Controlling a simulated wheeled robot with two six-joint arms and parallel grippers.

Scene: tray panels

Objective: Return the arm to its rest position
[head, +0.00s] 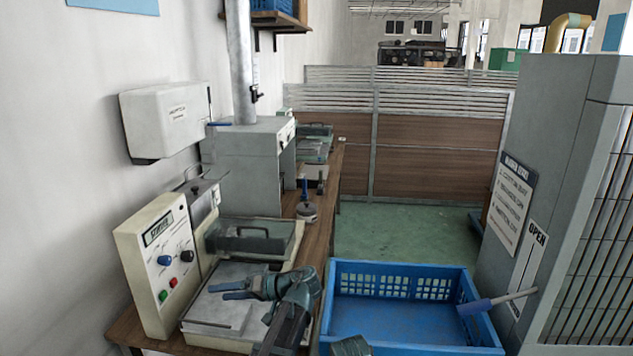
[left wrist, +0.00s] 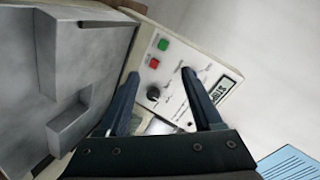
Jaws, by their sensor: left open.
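My left gripper (head: 218,291) hangs over the pale, flat-topped bench machine at the lower left, its fingers pointing left toward the cream control panel (head: 159,262). In the left wrist view the two dark fingers (left wrist: 162,100) stand apart with nothing held between them. Beyond them that view shows the panel (left wrist: 172,85) with green and red buttons, a black knob and a display. My left arm (head: 290,322) reaches in from the bottom of the head view. I cannot make out my right gripper.
A blue crate (head: 400,265) stands right of the bench, with a blue-handled tool (head: 497,299) by its right wall. A grey cabinet (head: 560,130) stands at the right. Green floor (head: 400,235) is clear behind the crate. A metal box (head: 245,150) stands farther along the bench.

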